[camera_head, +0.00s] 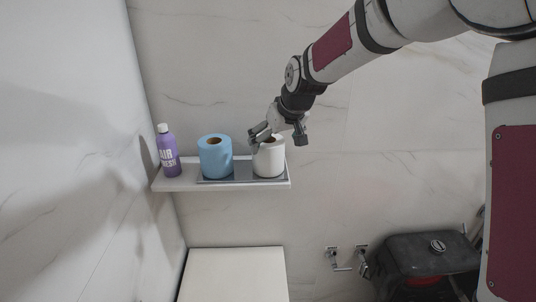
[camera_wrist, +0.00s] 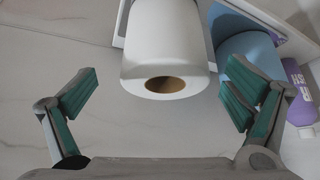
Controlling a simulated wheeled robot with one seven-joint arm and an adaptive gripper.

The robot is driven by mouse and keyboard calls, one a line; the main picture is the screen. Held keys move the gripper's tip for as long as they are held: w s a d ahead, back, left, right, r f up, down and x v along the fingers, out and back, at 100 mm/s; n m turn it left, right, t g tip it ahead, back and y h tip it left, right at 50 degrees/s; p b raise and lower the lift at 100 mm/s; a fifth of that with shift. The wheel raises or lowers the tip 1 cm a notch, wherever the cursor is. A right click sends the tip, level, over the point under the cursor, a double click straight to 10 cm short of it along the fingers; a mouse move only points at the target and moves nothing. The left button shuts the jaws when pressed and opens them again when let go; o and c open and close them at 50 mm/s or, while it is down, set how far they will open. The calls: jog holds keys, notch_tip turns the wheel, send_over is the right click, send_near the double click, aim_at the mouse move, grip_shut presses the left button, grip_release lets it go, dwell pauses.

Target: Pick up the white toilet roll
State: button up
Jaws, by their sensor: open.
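The white toilet roll (camera_head: 268,160) stands upright at the right end of a small wall shelf (camera_head: 168,184) in the head view. In the wrist view the white roll (camera_wrist: 167,40) is at top centre, its open core facing the camera. My gripper (camera_head: 277,135) is at the top of the roll in the head view, partly covering it. In the wrist view my gripper (camera_wrist: 160,97) is open, with green-padded fingers spread wide to the left and right below the roll's near end. Nothing is held between them.
A blue roll (camera_head: 215,158) stands left of the white roll, sharing a dark tray (camera_head: 241,172). A purple air freshener bottle (camera_head: 168,152) is at the shelf's left end. A white surface (camera_head: 232,275) lies below. The wall right of the shelf is clear.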

jog(key=x, duration=0.2)
jog(key=p+x, duration=0.1)
jog(key=x, duration=0.1)
jog(key=shift+a+f, duration=0.3)
jog(key=shift+f, duration=0.1)
jog(key=shift+w+a+f, duration=0.1)
jog(key=shift+w+f, duration=0.25)
jog(key=shift+f, duration=0.15)
jog(key=shift+c, duration=0.6)
jog(key=c, duration=1.2)
